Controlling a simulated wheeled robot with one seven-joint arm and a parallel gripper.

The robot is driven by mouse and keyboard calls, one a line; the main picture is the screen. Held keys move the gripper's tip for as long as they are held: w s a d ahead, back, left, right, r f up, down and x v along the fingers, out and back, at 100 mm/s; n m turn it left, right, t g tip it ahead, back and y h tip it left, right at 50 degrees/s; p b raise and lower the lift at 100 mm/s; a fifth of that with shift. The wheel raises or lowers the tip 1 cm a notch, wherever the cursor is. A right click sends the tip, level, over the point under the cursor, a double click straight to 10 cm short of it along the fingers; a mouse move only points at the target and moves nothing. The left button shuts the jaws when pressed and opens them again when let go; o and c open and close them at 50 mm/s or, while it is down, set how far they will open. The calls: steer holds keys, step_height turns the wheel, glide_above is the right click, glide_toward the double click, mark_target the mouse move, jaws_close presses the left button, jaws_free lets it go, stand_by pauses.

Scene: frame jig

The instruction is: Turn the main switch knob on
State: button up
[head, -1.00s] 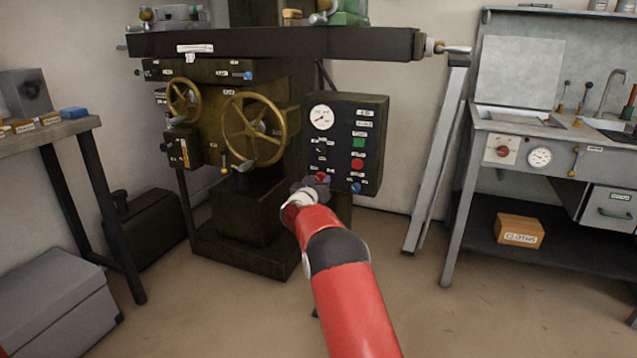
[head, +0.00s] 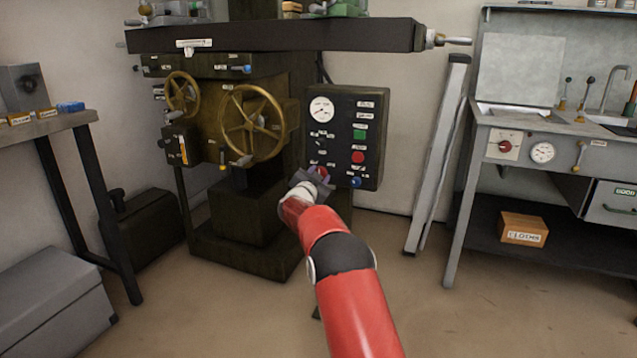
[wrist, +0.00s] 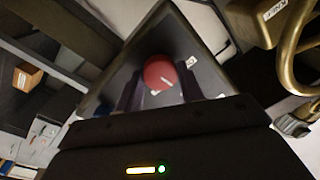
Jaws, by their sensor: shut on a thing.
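The red main switch knob (wrist: 160,73) sits on the lower left of the dark control panel (head: 343,108). A small white line shows on its face in the wrist view, slanted in that picture. My gripper (head: 317,178) is at the panel, with its two dark fingers on either side of the knob. It is shut on the knob, which also shows partly above the fingers in the head view (head: 322,171). The knob's labels are too small or blurred to read.
The panel also bears a gauge (head: 321,109), a green button (head: 360,134), a red button (head: 358,157) and a blue knob (head: 356,182). Brass handwheels (head: 251,123) stand to the left. A bench with a sink (head: 556,135) is on the right. The floor between is clear.

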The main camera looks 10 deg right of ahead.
steer(key=shift+f+m+h+b, duration=0.15)
steer(key=shift+m+h+b, duration=0.25)
steer(key=shift+m+b, duration=3.45)
steer(key=m+p, duration=0.2)
steer(key=m, duration=0.1)
steer(key=shift+p, duration=0.3)
steer(key=o, duration=1)
steer(key=shift+a, duration=0.1)
steer(key=shift+b+v, duration=0.55)
steer(key=shift+v, duration=3.3)
